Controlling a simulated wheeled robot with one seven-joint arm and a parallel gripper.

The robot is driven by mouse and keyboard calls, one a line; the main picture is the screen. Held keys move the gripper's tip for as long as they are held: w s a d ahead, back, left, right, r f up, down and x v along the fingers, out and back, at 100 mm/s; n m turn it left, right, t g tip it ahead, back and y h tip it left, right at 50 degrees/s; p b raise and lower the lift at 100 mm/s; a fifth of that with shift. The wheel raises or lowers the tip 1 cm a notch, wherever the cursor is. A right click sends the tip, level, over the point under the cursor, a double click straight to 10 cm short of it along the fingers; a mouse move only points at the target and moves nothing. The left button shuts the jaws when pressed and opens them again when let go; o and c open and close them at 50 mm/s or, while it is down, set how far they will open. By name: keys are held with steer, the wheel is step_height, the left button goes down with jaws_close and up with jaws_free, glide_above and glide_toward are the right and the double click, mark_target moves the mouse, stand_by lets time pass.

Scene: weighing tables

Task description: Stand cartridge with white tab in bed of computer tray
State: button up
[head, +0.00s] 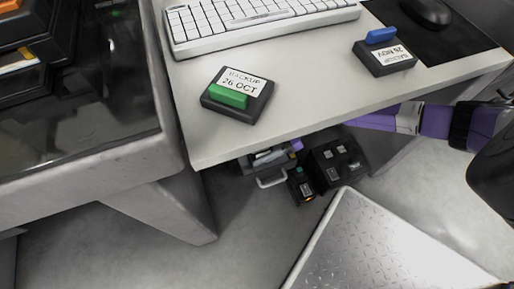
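No cartridge with a white tab can be made out. A black cartridge with a green tab (237,96), labelled BACKUP 26 OCT, lies on the desk near its front left. Another with a blue tab (384,54), labelled 26 NOV, lies at the back right. Under the desk, in shadow, are a dark tray-like unit with a pale handle (271,182) and a black box with several pale squares (340,162); I cannot tell which is the computer tray. My purple arm comes from the right and passes behind the desk edge. My gripper is hidden below the desktop.
A white keyboard (255,20) and a black mouse (427,11) on a dark mat stand on the desk (310,98). A dark-topped grey table (85,120) is at left. A small black item (301,186) is under the desk.

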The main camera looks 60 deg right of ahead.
steer(key=shift+f+b, duration=0.3)
steer(key=o, duration=1.5)
steer(key=shift+c, duration=0.2)
steer(key=o, duration=0.4)
steer(key=shift+c, duration=0.2)
steer(key=shift+v, duration=3.75)
steer(key=shift+a, duration=0.15)
